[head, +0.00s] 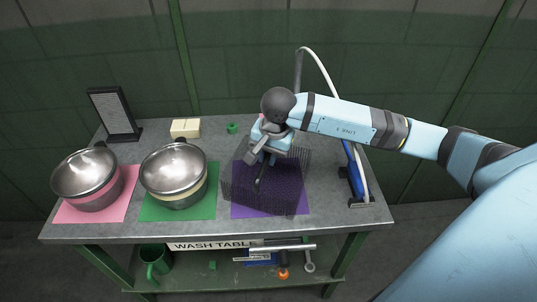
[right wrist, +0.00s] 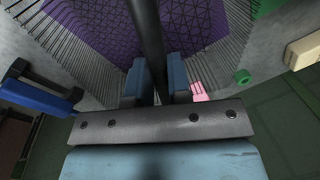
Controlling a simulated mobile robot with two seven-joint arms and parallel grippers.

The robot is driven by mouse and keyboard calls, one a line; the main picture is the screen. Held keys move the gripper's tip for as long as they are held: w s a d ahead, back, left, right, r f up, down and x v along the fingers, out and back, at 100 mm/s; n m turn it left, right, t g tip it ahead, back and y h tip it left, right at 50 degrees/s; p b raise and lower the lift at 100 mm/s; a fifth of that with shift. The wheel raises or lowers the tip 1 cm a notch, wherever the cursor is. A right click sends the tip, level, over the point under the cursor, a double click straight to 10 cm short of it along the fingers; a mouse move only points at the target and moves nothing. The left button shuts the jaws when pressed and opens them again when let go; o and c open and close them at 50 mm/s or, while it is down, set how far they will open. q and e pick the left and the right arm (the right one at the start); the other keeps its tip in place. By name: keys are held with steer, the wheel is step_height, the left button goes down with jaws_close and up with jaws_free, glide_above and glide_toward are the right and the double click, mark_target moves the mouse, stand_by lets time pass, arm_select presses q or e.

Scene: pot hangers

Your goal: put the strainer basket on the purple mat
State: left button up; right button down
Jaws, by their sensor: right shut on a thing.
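The strainer basket (head: 233,188) is a grey wire-mesh box at the right-middle of the wash table, over the purple mat (head: 238,212). The mat shows through the mesh. My right gripper (head: 262,165) reaches down into the basket from behind. In the right wrist view, the gripper (right wrist: 156,78) is shut on a dark bar (right wrist: 147,30) of the basket, whose wires (right wrist: 213,62) fan out on both sides. The basket looks about level; I cannot tell whether its bottom touches the mat. My left gripper is not in view.
Steel pots stand on a pink mat (head: 72,213) and a green mat (head: 150,210) at left. Behind are a black-framed panel (head: 114,112), a cream block (head: 185,127) and a small green thing (head: 232,128). A blue fixture with a hose (head: 354,175) stands at right.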

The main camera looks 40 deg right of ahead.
steer(key=shift+f, duration=0.1)
steer(key=c, duration=1.1)
jaws_free()
steer(key=shift+o, duration=0.2)
step_height(320, 180, up, 12)
steer(key=s+d, duration=0.1)
steer(key=shift+s, duration=0.2)
